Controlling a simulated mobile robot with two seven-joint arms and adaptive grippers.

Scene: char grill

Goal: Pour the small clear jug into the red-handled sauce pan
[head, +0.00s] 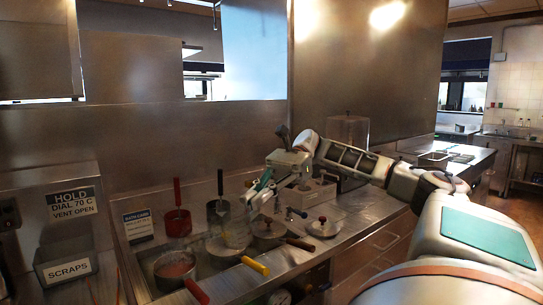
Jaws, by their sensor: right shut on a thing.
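My right gripper (258,192) comes in from the right and is shut on the small clear jug (236,229). The jug is see-through, its outline is faint, and I cannot tell its tilt or contents for sure. It is over the yellow-handled pan, right of the red-handled sauce pan (174,265). That pan sits at the front left of the counter well with reddish contents, its red handle (197,291) pointing to the front right. My left gripper is not in view.
Two upright-handled pots, a red one (177,222) and a dark one (214,208), stand behind. Lidded pots (323,227) are to the right. A scraps box (66,268) is at left.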

